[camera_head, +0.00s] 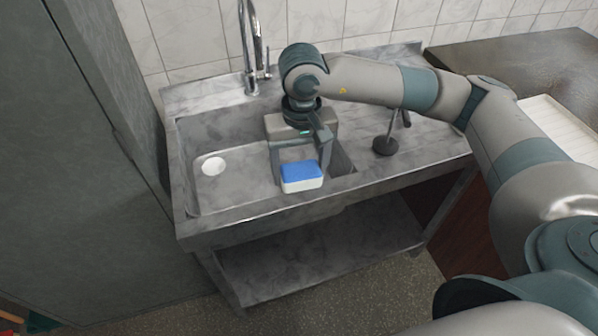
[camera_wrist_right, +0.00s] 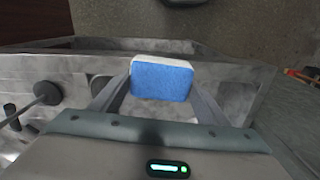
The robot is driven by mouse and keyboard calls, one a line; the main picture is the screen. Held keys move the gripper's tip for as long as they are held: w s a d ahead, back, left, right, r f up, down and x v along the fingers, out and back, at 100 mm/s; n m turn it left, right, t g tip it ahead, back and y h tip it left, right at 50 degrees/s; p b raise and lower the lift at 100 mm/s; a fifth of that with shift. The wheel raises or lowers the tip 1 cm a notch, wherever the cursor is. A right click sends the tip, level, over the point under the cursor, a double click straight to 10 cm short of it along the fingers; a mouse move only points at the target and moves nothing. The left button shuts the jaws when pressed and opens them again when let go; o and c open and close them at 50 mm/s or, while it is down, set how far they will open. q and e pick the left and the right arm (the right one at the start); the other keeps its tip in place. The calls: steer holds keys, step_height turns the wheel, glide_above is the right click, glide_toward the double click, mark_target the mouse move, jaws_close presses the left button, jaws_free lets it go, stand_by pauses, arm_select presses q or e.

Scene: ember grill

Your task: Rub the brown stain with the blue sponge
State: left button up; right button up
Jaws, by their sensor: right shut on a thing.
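The blue sponge (camera_head: 301,177), blue on one face and white on the other, is held between the fingers of my right gripper (camera_head: 300,168). The sponge is over the front part of the sink basin, near its front rim; I cannot tell whether it touches anything. In the right wrist view the blue face of the sponge (camera_wrist_right: 161,82) fills the gap between the fingertips of the right gripper (camera_wrist_right: 160,88). I cannot make out a brown stain in either view; the gripper and arm hide part of the sink. My left gripper is not in view.
The grey sink (camera_head: 240,205) has a tall faucet (camera_head: 250,50) at the back and a round white drain (camera_head: 213,166). A dark round-based stand (camera_head: 386,146) is on the drainboard. A dark counter (camera_head: 510,60) with a white ribbed tray (camera_head: 560,125) lies right. A grey cabinet (camera_head: 75,180) stands left.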

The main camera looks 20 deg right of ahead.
steer(key=w+d+f+m+p, duration=0.4)
steer(key=w+m, duration=0.4)
steer(key=w, duration=0.4)
step_height(320, 180, down, 15)
steer(key=d+m+b, duration=0.1)
steer(key=shift+w+d+b, duration=0.35)
steer(key=shift+b, duration=0.05)
steer(key=shift+f, duration=0.2)
